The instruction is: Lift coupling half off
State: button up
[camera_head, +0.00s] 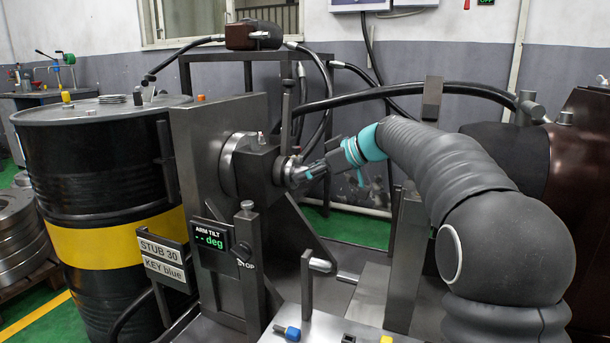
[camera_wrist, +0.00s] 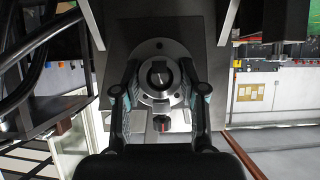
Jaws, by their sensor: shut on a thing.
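The coupling half (camera_head: 287,171) is a round metal piece at the front of the dark block on the upright fixture plate (camera_head: 215,125). In the wrist view the coupling half (camera_wrist: 160,76) shows as a ring with a dark centre and small holes in its face. My gripper (camera_head: 303,174) reaches it from the right, with a finger on either side, and is shut on it. The fingers of my gripper (camera_wrist: 160,84) also show in the wrist view. I cannot tell whether there is a gap behind the coupling half, since its rear is hidden.
A black and yellow drum (camera_head: 100,180) stands at the left. A display (camera_head: 210,237) reads ARM TILT "--deg", beside a STUB 30, KEY blue sign (camera_head: 163,258). A blue-topped piece (camera_head: 290,332) lies on the bench below. Black hoses (camera_head: 400,91) arch behind; a grey post (camera_head: 405,260) stands right.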

jog(key=shift+s+d+f, duration=0.1)
jog(key=shift+d+f, duration=0.05)
dwell(0.3)
jog(key=s+d+b, duration=0.2)
jog(key=d+b, duration=0.1)
jog(key=d, duration=0.4)
jog(key=shift+s, duration=0.35)
dwell(0.8)
